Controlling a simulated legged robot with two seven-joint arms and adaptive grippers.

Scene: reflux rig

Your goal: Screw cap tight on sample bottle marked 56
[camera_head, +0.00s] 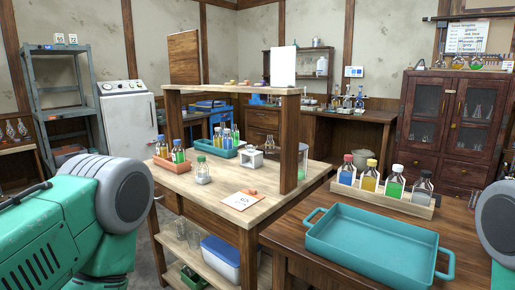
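I cannot read the number 56 on any bottle. Neither gripper shows; only parts of my arms show at the left and right edges.
A teal tray (378,246), empty, lies on the right table in front of the rack. An orange tray (173,166) and a teal tray (210,146) hold bottles on the bench. A wooden post (290,145) supports an upper shelf (232,89).

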